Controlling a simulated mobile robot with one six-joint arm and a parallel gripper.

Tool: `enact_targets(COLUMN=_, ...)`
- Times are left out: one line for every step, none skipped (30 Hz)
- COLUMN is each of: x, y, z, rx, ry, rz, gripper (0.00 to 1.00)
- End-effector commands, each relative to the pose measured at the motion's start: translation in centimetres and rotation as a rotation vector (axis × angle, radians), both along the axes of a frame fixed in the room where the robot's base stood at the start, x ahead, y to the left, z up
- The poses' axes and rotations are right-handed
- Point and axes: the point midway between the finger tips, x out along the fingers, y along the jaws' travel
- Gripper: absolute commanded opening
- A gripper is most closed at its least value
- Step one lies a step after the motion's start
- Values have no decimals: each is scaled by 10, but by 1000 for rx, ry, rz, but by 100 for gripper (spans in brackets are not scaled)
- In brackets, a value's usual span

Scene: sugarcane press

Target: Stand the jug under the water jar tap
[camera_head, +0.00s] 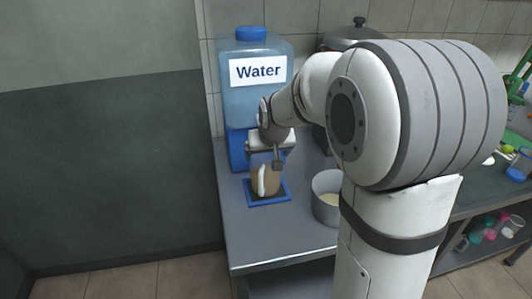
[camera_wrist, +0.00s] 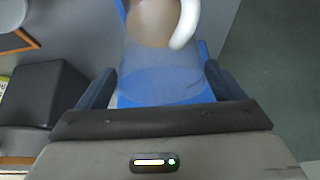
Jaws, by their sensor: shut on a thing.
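The water jar (camera_head: 228,102) is pale blue with a "Water" label and a blue cap. It stands on a blue base (camera_head: 237,152) at the back left of the counter. The jug (camera_head: 272,178) is tan with a white handle. It is in front of the blue base, upright over a blue-edged mat (camera_head: 284,199); I cannot tell whether it touches the mat. My gripper (camera_head: 277,162) is at the jug's top and shut on it. In the wrist view the jug (camera_wrist: 150,28) and its handle (camera_wrist: 186,24) show at the top edge. The tap is hidden behind my wrist.
A grey pot (camera_head: 326,205) with pale contents stands right of the mat. A dark lidded pot (camera_head: 352,32) is at the back. The counter's left edge runs close to the mat. The counter front (camera_head: 265,245) is clear.

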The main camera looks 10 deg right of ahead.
Motion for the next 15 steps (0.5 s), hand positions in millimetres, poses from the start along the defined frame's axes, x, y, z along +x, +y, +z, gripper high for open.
enact_targets(x=0, y=0, z=1, rx=0, ry=-3, rz=0, gripper=33)
enact_targets(x=0, y=0, z=1, rx=0, ry=-3, rz=0, gripper=33)
enact_targets(x=0, y=0, z=1, rx=0, ry=-2, rz=0, gripper=33)
enact_targets(x=0, y=0, z=1, rx=0, ry=-2, rz=0, gripper=33)
enact_targets(x=0, y=0, z=0, rx=0, ry=-2, rz=-1, gripper=33)
enact_targets(x=0, y=0, z=-2, rx=0, ry=-2, rz=-1, gripper=33)
enact_targets(x=0, y=0, z=-3, rx=0, ry=-2, rz=-1, gripper=33)
enact_targets(x=0, y=0, z=-4, rx=0, ry=-2, rz=-1, gripper=33)
enact_targets(x=0, y=0, z=-4, rx=0, ry=0, rz=-1, gripper=91)
enact_targets(x=0, y=0, z=-4, rx=0, ry=0, rz=-1, gripper=93)
enact_targets(x=0, y=0, z=-4, rx=0, ry=0, rz=-1, gripper=96)
enact_targets(x=0, y=-1, z=-4, rx=0, ry=0, rz=-1, gripper=99)
enact_targets(x=0, y=-1, z=-4, rx=0, ry=0, rz=-1, gripper=100)
enact_targets(x=0, y=-1, z=-4, rx=0, ry=0, rz=-1, gripper=100)
enact_targets(x=0, y=-1, z=-4, rx=0, ry=0, rz=-1, gripper=100)
